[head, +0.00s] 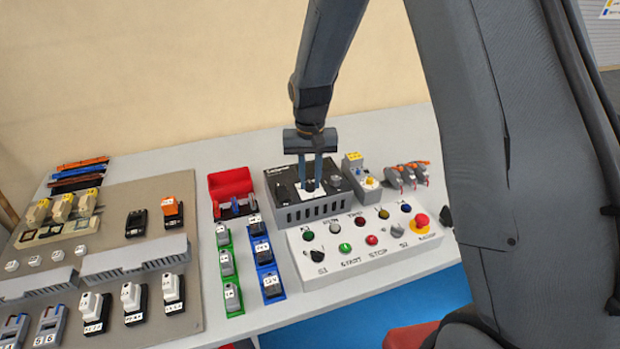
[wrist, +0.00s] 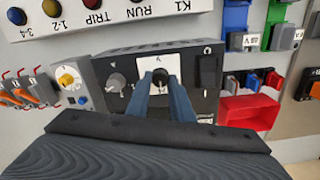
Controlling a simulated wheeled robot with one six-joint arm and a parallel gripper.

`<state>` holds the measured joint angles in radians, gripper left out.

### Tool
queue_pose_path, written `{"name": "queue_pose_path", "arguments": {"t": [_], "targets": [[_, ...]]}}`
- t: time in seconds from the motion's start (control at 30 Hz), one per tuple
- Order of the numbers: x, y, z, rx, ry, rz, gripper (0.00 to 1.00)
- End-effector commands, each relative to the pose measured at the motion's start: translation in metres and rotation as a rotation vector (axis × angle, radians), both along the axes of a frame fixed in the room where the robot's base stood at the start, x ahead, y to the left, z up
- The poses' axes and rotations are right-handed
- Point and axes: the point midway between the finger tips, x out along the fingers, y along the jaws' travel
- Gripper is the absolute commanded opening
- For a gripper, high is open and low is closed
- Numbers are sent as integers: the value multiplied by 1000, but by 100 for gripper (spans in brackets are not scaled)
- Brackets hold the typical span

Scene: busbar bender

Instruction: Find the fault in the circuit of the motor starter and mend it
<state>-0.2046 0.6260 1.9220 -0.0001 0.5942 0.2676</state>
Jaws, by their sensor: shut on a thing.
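My gripper (head: 309,181) points down at the black-topped supply box (head: 340,205) in the middle of the bench. Its two blue-grey fingers are shut on a black knob (wrist: 160,76) on a white plate (wrist: 153,65) on the box. The fingers hide part of the knob, and its exact setting is hard to read. A white control panel (head: 330,262) with START, STOP, several lamps and a red mushroom button (head: 421,221) stands in front of the box. A grey-brown board (head: 135,250) at the left bears relays, terminals and grey ducts (head: 133,261).
A red open bin (head: 231,183) stands left of the box. Green holders (head: 225,240) and blue holders (head: 262,232) carry small modules. Right of the box are a grey unit (head: 352,163) with a yellow knob and several orange-levered clips (head: 407,175). Orange and black strips (head: 78,173) lie at the far left.

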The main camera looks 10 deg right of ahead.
Motion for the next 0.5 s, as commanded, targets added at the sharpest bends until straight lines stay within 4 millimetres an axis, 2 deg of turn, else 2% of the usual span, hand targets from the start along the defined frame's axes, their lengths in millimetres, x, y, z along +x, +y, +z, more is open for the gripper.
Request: {"name": "queue_pose_path", "arguments": {"t": [0.2, 0.23, 0.33, 0.5], "targets": [[1, 1, 1, 1, -4, 1, 0], [1, 1, 1, 1, -4, 1, 22], [1, 1, 1, 1, -3, 1, 39], [1, 0, 1, 1, -2, 1, 39]]}}
